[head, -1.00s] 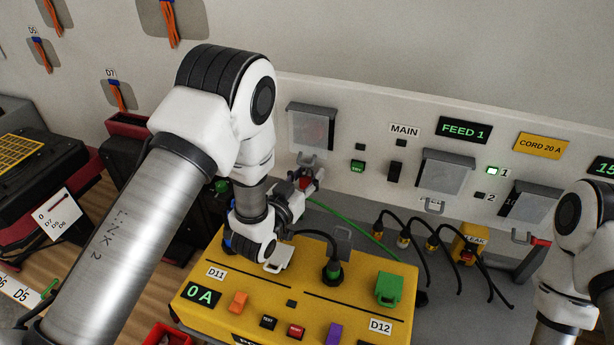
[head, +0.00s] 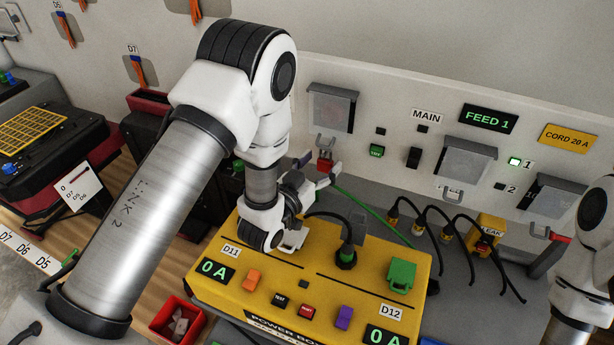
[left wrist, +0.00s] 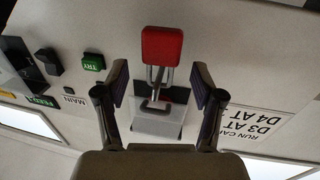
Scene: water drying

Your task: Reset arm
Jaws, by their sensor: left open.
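My left gripper (head: 318,178) is in front of the upright panel, behind the yellow power box. It also shows in the left wrist view (left wrist: 160,88), with its two fingers apart and nothing between the tips. A red padlock (head: 325,165) hangs on a hasp below a grey switch cover. In the left wrist view the padlock (left wrist: 161,47) lies beyond the fingertips, with its metal shackle through the hasp. The fingers look clear of it. My right arm shows only partly at the right edge of the head view, and its gripper is out of sight.
The yellow power box (head: 250,292) stands just below my left arm, with a black plug (head: 347,248) on top. A green cord (head: 365,212) and black cords run behind it. A red bin (head: 170,318) is at the lower left. Grey covers (head: 464,165) jut from the panel.

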